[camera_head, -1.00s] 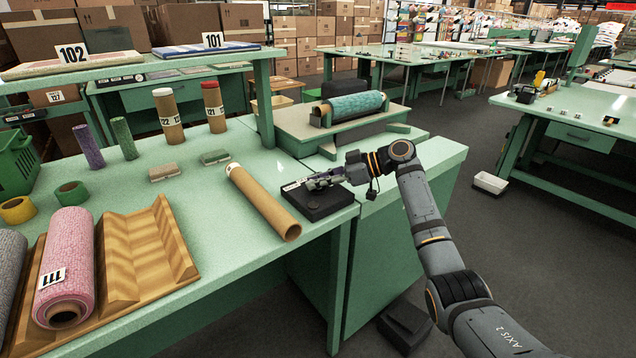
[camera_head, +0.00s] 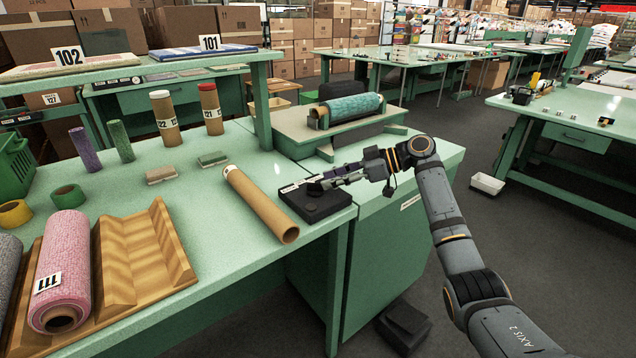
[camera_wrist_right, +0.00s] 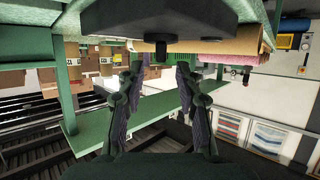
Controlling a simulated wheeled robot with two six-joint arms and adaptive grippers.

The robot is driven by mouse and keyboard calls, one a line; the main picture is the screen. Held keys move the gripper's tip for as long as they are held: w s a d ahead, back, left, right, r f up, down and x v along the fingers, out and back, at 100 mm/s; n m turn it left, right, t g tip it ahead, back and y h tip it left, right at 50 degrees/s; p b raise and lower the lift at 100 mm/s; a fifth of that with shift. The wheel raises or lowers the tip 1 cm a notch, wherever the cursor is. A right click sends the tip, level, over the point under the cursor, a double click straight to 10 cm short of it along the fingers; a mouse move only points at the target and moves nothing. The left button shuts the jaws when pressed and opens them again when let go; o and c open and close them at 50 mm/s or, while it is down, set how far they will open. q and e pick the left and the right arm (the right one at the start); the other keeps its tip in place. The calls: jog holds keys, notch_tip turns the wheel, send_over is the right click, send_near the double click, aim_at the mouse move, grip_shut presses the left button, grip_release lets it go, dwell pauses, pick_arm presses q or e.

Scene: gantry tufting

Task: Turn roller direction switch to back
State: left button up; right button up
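The roller direction switch is a low black box (camera_head: 318,206) at the right end of the green workbench. It also shows upside down at the top of the right wrist view (camera_wrist_right: 205,18), with a small dark knob (camera_wrist_right: 161,47) sticking out. My right gripper (camera_head: 327,181) is over the box's right part in the head view. In the right wrist view, its two fingers (camera_wrist_right: 159,70) are apart and empty, one on each side of the knob's line and short of it. In the head view the gripper hides the knob. My left gripper is not in view.
A cardboard tube (camera_head: 262,205) lies close left of the box. A teal roll (camera_head: 350,109) rests on a stand behind it. The aisle floor at the right is mostly open.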

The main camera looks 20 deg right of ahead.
jog(key=v, duration=0.7)
jog(key=shift+f, duration=0.1)
